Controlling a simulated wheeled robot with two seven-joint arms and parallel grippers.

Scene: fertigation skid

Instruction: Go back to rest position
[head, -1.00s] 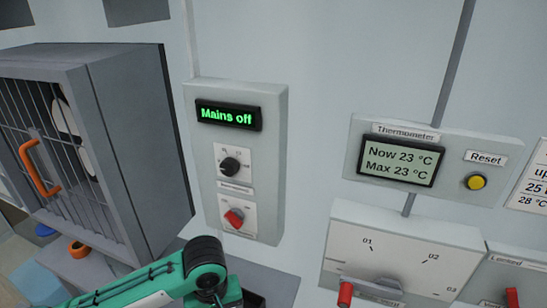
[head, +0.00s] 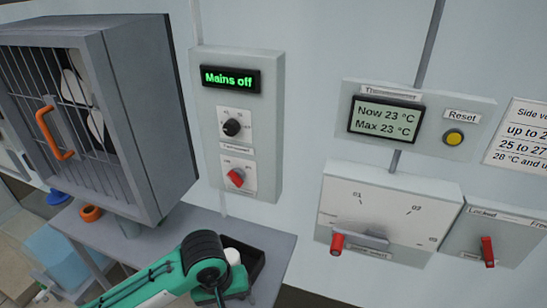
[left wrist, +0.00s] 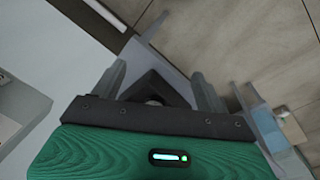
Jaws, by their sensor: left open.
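In the head view my left arm comes in at the bottom, green and black, and its gripper is out of sight there. In the left wrist view my left gripper (left wrist: 160,82) is open, its two grey fingers apart with nothing between them. Beyond the fingers are a dark tray and a grey table edge, with floor past them. My right gripper is in neither view.
A control box (head: 236,125) reads "Mains off" and has a black knob (head: 233,128) and a red knob (head: 236,178). A barred cabinet (head: 150,110) with an orange handle (head: 54,134) is at left. A thermometer panel (head: 470,112) and red-handled selector box (head: 400,205) are at right. A grey table (head: 190,226) is below.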

